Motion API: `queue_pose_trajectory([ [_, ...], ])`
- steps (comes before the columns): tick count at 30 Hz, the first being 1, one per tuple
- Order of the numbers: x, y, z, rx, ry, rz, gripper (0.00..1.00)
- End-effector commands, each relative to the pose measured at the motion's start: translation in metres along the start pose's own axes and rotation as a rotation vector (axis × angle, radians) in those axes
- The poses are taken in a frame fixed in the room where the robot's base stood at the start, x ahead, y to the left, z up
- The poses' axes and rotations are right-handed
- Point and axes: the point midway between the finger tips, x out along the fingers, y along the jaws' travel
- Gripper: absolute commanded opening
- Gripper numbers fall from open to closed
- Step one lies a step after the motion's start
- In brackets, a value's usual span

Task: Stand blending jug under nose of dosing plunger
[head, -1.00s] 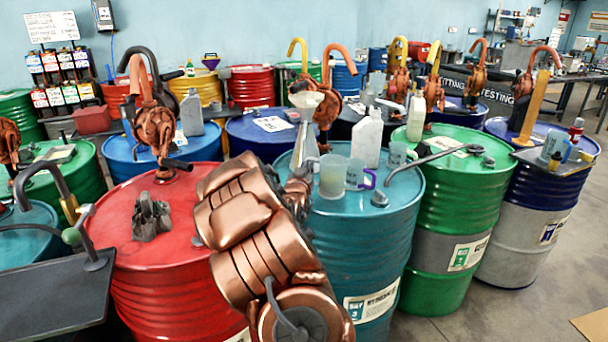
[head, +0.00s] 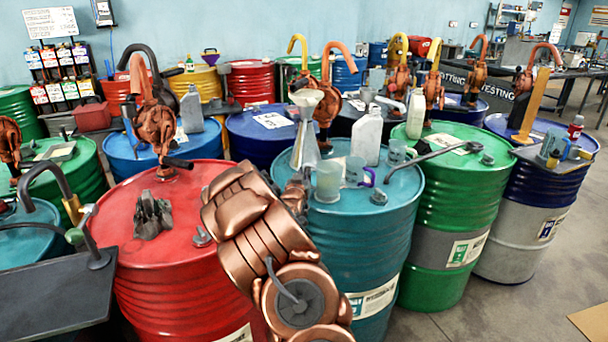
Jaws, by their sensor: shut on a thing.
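A translucent pale jug (head: 328,181) is at the left part of the teal drum's top (head: 385,205), upright. My gripper (head: 303,186) is at its left side and appears shut on it; the fingers are small and partly hidden by my copper-coloured arm. Whether the jug's base touches the drum top is unclear. A second clear jug with a purple handle (head: 357,172) stands close to its right. Several hand pumps with curved noses stand on drums, among them an orange one (head: 327,88) behind the jugs and one (head: 155,125) on the red drum. I cannot tell which is the dosing plunger.
A metal cone with a white funnel (head: 306,101) and a white bottle (head: 368,137) stand behind the jugs. A grey lever bar (head: 447,153) reaches over the green drum. The red drum's top (head: 110,215) is mostly bare around a dark grey block (head: 152,215).

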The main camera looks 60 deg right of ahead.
Motion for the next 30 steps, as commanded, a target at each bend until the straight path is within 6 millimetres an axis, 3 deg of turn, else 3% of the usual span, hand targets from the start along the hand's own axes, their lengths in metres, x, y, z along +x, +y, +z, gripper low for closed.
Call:
queue_pose_trajectory([
  [5, 0.000, 0.000, 0.004, 0.001, 0.001, 0.000, 0.00],
  [6, 0.000, 0.000, 0.003, 0.001, 0.001, 0.000, 0.17],
  [12, 0.000, 0.000, 0.003, 0.000, 0.001, 0.000, 0.38],
  [24, 0.000, 0.000, -0.003, -0.001, 0.001, -0.001, 0.38],
  [30, -0.019, 0.000, 0.001, -0.001, 0.000, 0.000, 0.38],
])
